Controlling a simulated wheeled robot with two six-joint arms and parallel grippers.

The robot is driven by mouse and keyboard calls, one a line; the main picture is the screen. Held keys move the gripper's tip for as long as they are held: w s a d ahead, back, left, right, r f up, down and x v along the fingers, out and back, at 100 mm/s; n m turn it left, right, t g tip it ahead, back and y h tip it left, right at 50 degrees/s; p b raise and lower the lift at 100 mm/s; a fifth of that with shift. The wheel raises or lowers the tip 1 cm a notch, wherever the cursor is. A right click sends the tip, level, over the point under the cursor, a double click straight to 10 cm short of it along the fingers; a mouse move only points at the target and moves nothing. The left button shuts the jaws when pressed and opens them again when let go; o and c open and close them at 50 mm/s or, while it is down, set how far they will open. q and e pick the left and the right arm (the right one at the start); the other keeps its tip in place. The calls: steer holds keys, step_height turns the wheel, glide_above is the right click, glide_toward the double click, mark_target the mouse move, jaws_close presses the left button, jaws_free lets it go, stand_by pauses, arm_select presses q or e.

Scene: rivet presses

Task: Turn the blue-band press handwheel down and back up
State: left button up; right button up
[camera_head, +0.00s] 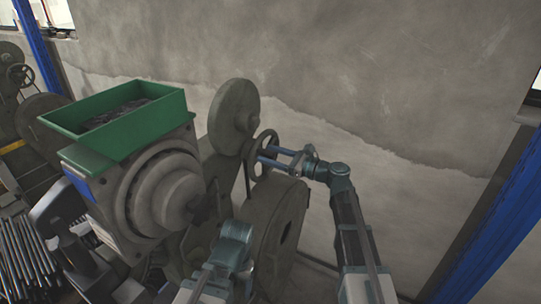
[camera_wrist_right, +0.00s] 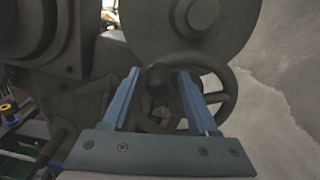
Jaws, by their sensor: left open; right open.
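The blue-band press (camera_head: 165,190) is a dark grey machine with a blue strip (camera_head: 76,181) on its left side. Its handwheel (camera_head: 264,143) is a dark spoked ring on the right side, and it fills the middle of the right wrist view (camera_wrist_right: 228,88). My right gripper (camera_head: 262,155) is open at the handwheel, its blue fingers on either side of a dark knob (camera_wrist_right: 157,80) in the wrist view. I cannot tell whether they touch it. My left gripper (camera_head: 236,236) is lower, in front of the press; its fingertips are hard to make out.
A green tray (camera_head: 125,137) with dark small parts sits on top of the press. Another press (camera_head: 40,120) stands at the far left, and metal rods (camera_head: 25,265) lie at the lower left. A grey wall (camera_head: 380,80) is close behind; a blue post (camera_head: 490,235) stands at the right.

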steer(key=v, duration=1.3)
steer(key=shift+s+d, duration=0.25)
steer(key=shift+d, duration=0.05)
steer(key=shift+a, duration=0.1)
steer(key=s+a+f+n+g+h+b, duration=0.25)
steer(key=s+a+f+n, duration=0.2)
steer(key=f, duration=0.35)
steer(key=s+a+f+n+g+h+b, duration=0.1)
steer(key=s+a+f+n+g+b, duration=0.3)
steer(key=f, duration=0.3)
steer(key=s+a+f+n+g+h+b, duration=0.1)
steer(key=s+a+f+n+g+h, duration=0.15)
steer(key=a+f+n, duration=0.45)
steer(key=s+d+f+n+h+b, duration=0.2)
steer(key=s+f+n+h+b, duration=0.1)
steer(key=s+f+n+h, duration=0.2)
steer(key=s+d+f+n+g+h+b, duration=0.1)
steer(key=s+d+f+n+h+b, duration=0.1)
steer(key=s+f+n+h, duration=0.3)
steer(key=shift+s+f+n+b, duration=0.55)
steer(key=shift+s+f+b, duration=0.5)
steer(key=shift+f, duration=0.95)
steer(key=shift+s, duration=0.2)
